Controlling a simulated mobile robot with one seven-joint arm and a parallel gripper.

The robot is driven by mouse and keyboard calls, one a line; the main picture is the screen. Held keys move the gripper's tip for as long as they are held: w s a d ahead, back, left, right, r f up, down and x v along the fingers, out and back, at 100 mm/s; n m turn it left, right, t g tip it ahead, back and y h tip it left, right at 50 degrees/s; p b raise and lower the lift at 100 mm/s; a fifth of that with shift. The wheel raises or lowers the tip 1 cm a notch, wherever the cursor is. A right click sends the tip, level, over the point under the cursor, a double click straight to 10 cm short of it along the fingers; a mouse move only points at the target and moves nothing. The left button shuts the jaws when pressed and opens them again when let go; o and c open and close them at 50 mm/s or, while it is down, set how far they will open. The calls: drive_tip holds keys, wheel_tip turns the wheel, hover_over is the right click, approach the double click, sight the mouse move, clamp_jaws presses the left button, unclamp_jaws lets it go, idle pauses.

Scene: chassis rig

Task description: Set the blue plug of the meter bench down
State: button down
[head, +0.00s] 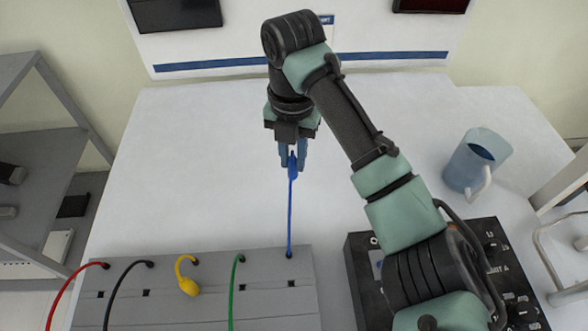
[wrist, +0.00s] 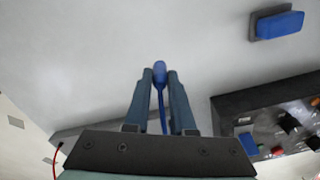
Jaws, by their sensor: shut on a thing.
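The blue plug (head: 292,168) is held between the fingers of my gripper (head: 292,160) above the white table. Its blue cable runs down to a hole in the grey panel (head: 205,316). In the wrist view the plug (wrist: 159,76) shows between the two fingertips of my gripper (wrist: 160,80), with the cable trailing back between the fingers. I cannot tell how high above the table it is. Also on the panel are a yellow plug (head: 189,286) and red, black and green cables.
A black meter box (head: 365,290) with knobs stands at front right, partly behind my arm. A blue mug (head: 468,165) stands at the right. The white table (head: 190,170) is clear left of my gripper. A grey shelf (head: 40,165) is at far left.

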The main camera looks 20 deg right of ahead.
sight(293, 172)
wheel_tip(293, 172, down, 4)
drive_tip(key=shift+f, duration=0.1)
drive_tip(key=c, duration=0.8)
unclamp_jaws()
drive_tip(key=shift+o, duration=0.2)
wheel_tip(293, 172, up, 12)
drive_tip(key=p, duration=0.2)
drive_tip(key=shift+p, duration=0.3)
